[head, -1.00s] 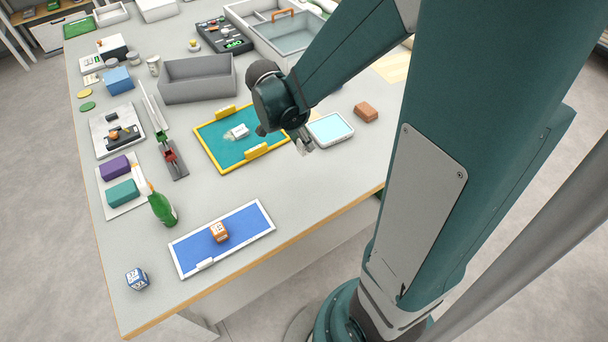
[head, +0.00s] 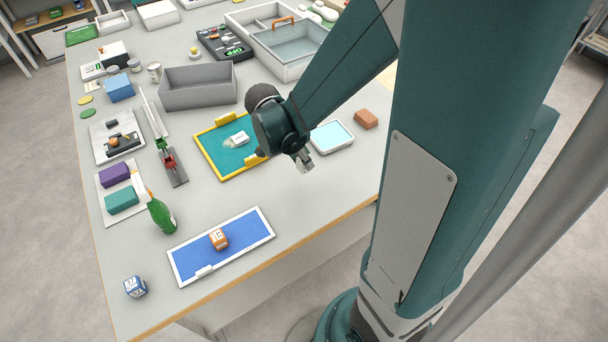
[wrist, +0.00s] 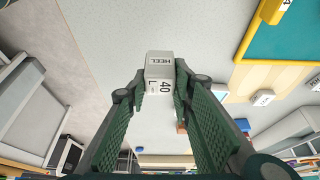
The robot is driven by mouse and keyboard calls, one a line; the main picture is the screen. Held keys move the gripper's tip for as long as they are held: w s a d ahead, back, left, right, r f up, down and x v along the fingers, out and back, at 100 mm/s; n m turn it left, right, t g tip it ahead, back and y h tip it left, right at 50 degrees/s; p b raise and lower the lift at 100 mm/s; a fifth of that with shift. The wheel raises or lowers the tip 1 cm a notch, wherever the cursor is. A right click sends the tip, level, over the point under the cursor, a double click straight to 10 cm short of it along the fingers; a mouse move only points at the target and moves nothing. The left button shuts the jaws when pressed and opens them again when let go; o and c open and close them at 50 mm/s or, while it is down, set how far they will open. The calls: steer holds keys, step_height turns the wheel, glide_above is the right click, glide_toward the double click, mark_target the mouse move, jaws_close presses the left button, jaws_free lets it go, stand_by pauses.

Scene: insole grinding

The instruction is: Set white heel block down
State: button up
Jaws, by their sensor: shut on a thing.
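My gripper (wrist: 160,90) is shut on the white heel block (wrist: 160,72), with one dark green finger on each side of it. The block's faces read "HEEL" and "40 L" in the wrist view. In the head view, my gripper (head: 302,157) is over the grey table between the yellow-framed teal mat and the pale blue tray. The block shows there only as a small pale shape at the fingertips. I cannot tell whether it touches the table.
The teal mat (head: 212,160) holds another small white block (head: 236,139). The pale blue tray (head: 332,135) and a brown block (head: 366,119) are to the right. A blue mat (head: 240,243) with an orange cube (head: 219,239) is in front. Bare table lies between.

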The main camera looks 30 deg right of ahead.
steer(key=shift+f, duration=1.55)
steer(key=shift+f+b, duration=0.1)
steer(key=shift+b, duration=0.2)
steer(key=shift+f+b, duration=0.5)
steer(key=shift+f, duration=1.5)
steer(key=shift+f, duration=0.1)
steer(key=o, duration=0.9)
steer(key=shift+p+v, duration=1.3)
steer(key=shift+v, duration=4.85)
